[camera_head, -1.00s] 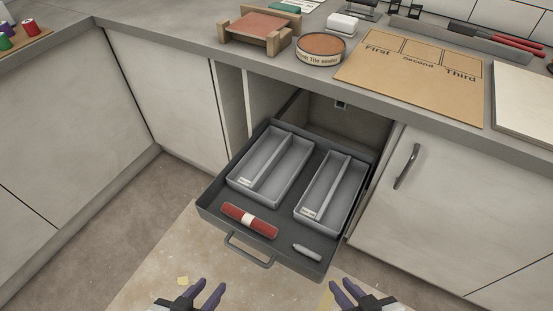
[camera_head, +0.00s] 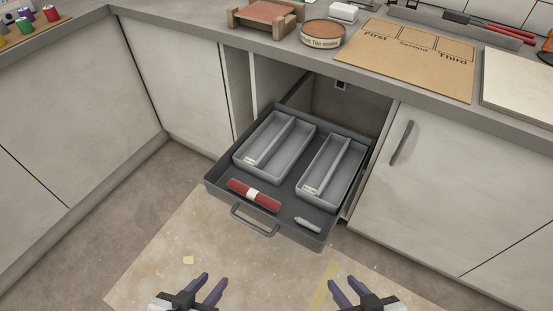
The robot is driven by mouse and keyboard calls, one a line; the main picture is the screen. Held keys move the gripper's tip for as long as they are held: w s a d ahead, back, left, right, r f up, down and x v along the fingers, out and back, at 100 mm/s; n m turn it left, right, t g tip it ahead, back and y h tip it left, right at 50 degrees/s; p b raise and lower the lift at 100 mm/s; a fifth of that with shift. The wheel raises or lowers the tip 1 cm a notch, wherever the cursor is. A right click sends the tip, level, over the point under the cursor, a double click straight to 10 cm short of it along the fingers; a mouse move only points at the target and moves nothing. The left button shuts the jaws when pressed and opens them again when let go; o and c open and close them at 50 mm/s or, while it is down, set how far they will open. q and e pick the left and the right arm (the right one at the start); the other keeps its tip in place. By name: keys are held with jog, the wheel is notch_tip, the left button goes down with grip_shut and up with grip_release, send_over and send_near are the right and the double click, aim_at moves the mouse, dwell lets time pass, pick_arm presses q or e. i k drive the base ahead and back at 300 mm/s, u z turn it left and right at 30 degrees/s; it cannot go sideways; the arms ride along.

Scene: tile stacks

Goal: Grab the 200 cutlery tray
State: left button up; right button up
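Two grey cutlery trays lie side by side in an open dark drawer (camera_head: 280,212). The left tray (camera_head: 273,145) and the right tray (camera_head: 333,170) each have a lengthwise divider and a small label at the front end. The label text is too small to read, so I cannot tell which is the 200 tray. My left gripper (camera_head: 214,287) is open and empty at the bottom of the view, in front of the drawer. My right gripper (camera_head: 342,289) is open and empty, also in front of the drawer and below it in the picture.
A red roll with a white band (camera_head: 254,194) and a small grey tube (camera_head: 308,225) lie in the drawer's front. The drawer handle (camera_head: 254,220) sticks out in front. The countertop above holds a round tin (camera_head: 323,34) and a brown board (camera_head: 408,62). A closed cabinet door stands right.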

aim_at(271, 153)
jog(key=k, duration=0.2)
jog(key=u, duration=1.7)
jog(key=i, duration=2.85)
jog(key=z, duration=3.45)
jog(key=i, duration=0.5)
jog(key=u, duration=0.1)
